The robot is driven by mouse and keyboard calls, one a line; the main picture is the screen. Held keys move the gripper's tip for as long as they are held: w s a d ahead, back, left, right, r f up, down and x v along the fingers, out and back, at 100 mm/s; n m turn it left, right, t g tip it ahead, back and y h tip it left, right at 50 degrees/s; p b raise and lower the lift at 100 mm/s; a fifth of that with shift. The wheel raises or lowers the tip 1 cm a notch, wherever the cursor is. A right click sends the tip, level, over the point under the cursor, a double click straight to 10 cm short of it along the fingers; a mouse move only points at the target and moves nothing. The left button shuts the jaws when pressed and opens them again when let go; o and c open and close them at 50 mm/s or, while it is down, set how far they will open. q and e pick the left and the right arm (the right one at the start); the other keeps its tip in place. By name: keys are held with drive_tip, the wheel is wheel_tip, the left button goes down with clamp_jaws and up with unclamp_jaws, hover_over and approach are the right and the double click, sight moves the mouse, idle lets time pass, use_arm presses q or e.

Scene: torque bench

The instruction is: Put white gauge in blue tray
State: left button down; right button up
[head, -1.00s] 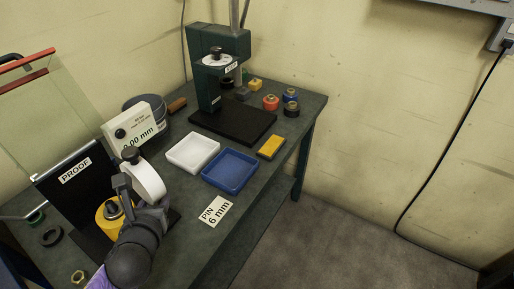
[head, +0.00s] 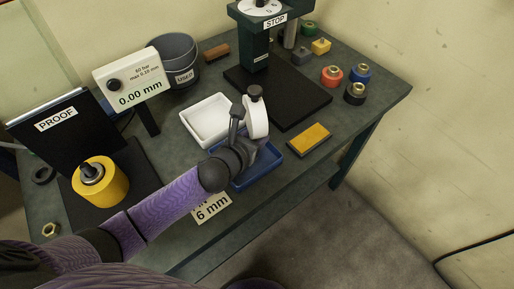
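The white gauge (head: 257,120) is a round white dial with a dark knob on top. My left gripper (head: 243,123) is shut on it, and the gauge looks upright over the back left part of the blue tray (head: 272,169). I cannot tell whether the gauge touches the tray floor. The gripper and wrist hide the left part of the tray. My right gripper is not in view.
A white tray (head: 203,121) stands left of the blue tray, and a yellow block (head: 309,139) lies to its right. A dark press (head: 254,45) stands behind. A yellow cylinder (head: 101,184) stands beside the PROOF panel (head: 57,121). A 6 mm card (head: 212,207) lies in front.

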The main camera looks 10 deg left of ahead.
use_arm(q)
wheel_tip(320, 180, down, 4)
drive_tip(key=shift+r+b, duration=0.25)
drive_tip(key=shift+b, duration=0.6)
drive_tip(key=shift+r, duration=0.2)
drive_tip(key=shift+f, duration=0.2)
drive_tip(key=c, duration=0.5)
unclamp_jaws()
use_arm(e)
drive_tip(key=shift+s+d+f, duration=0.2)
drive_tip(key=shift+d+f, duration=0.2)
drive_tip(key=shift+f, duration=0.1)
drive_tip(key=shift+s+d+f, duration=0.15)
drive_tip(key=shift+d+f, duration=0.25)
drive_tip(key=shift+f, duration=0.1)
